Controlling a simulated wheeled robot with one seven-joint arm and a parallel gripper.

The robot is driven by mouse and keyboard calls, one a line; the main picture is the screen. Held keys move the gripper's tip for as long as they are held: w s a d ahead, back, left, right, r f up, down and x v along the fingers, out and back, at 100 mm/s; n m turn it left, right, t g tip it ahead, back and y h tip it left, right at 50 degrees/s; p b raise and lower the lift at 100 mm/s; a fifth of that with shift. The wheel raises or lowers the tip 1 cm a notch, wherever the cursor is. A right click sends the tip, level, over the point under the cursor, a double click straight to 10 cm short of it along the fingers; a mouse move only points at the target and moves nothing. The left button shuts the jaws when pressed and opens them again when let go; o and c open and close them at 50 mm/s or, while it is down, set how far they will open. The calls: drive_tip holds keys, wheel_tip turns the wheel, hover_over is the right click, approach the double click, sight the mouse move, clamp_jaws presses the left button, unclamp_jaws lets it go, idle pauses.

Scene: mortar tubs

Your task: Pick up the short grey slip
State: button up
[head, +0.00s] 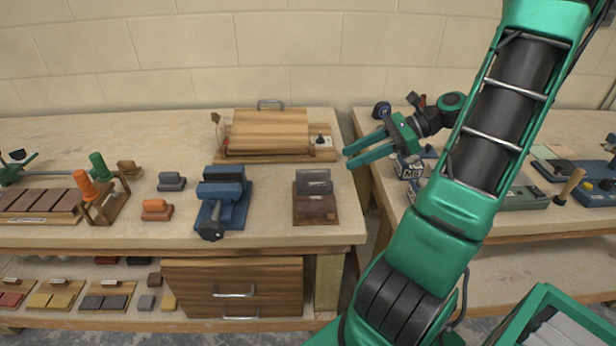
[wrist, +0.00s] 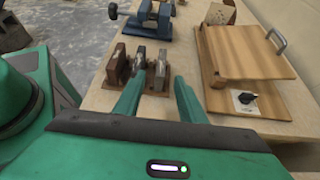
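A small brown holder (head: 316,219) stands near the right end of the left bench, with upright slips in it. A grey slip (head: 314,182) rises at its back, with a brown one (head: 315,205) in front. In the wrist view the holder carries a brown slip (wrist: 115,66) at left and greyish slips in the middle (wrist: 139,58) and at right (wrist: 160,68). I cannot tell for sure which is the short grey one. My gripper (head: 347,157) is open and empty, above and to the right of the holder. Its fingers (wrist: 160,82) point toward the slips without visibly holding any.
A wooden press box (head: 268,130) stands behind the holder, and a blue vise-like tool (head: 221,198) left of it. Small grey (head: 171,181) and orange (head: 156,209) blocks lie farther left. A gap separates the left bench from the right bench (head: 500,218).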

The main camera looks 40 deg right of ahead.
sight(315, 171)
drive_tip(key=x, duration=0.4)
drive_tip(key=shift+w+a+f, duration=0.2)
drive_tip(key=shift+w+a, duration=0.05)
drive_tip(key=shift+w+r+x, duration=0.1)
drive_tip(key=shift+x, duration=1.25)
drive_tip(key=shift+w+r+x, duration=0.1)
drive_tip(key=shift+x, duration=1.25)
clamp_jaws()
